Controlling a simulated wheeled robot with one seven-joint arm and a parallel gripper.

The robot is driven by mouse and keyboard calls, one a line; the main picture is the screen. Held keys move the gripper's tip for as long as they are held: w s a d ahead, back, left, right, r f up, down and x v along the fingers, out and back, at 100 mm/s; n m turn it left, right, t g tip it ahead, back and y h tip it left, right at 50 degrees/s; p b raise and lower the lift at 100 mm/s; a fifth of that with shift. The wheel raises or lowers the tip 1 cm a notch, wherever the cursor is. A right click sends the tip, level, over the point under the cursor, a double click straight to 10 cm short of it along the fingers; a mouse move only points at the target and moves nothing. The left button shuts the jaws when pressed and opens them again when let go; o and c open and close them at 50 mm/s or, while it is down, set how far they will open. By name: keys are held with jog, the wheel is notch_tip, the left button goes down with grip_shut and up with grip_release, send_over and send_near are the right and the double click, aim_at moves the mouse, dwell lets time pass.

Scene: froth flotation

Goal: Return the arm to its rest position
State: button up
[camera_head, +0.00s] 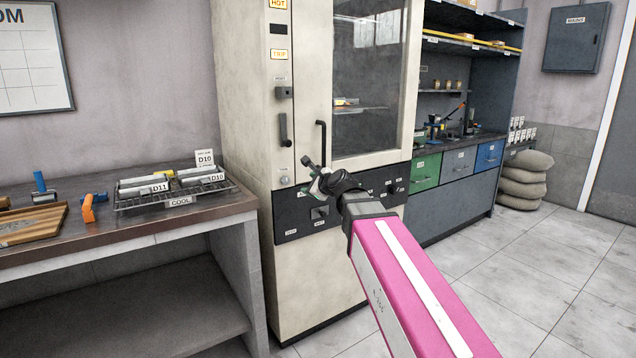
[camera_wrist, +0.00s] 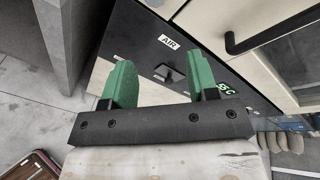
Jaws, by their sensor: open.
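My gripper (camera_head: 317,178) is at the end of my pink arm, in front of the tall cream oven cabinet (camera_head: 255,120) in the head view. In the wrist view, the two green fingers of my gripper (camera_wrist: 160,85) are spread apart with nothing between them. I cannot tell whether the fingers touch the panel.
A dark-topped bench (camera_head: 130,240) stands at the left, with a wire cooling rack (camera_head: 215,190) holding labelled trays. A wooden tray (camera_head: 30,228) lies at its left end. Drawers (camera_head: 458,163) and stacked sacks (camera_head: 525,180) stand at the right. The tiled floor at the right is clear.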

jog(key=s+d+f+n+g+h, duration=0.1)
jog(key=s+d+f+n+g, duration=0.15)
jog(key=f, duration=0.45)
jog(key=s+d+f+n+g+h, duration=0.1)
jog(key=d+f+n, duration=0.25)
jog(key=f, duration=0.35)
jog(key=s+d+f+n+g+h, duration=0.3)
jog(key=s+d+f+n, duration=0.4)
jog(key=f, duration=0.5)
jog(key=s+d+f+n+g+h, duration=0.3)
jog(key=s+d+f+n+g, duration=0.2)
jog(key=s+d+f, duration=0.4)
notch_tip(320, 180, down, 4)
jog(key=shift+s+d+r+n+g, duration=0.1)
jog(key=shift+s+d+n+g, duration=0.2)
jog(key=shift+s+n, duration=0.45)
jog(key=shift+w+a, duration=0.1)
jog(key=shift+w, duration=0.05)
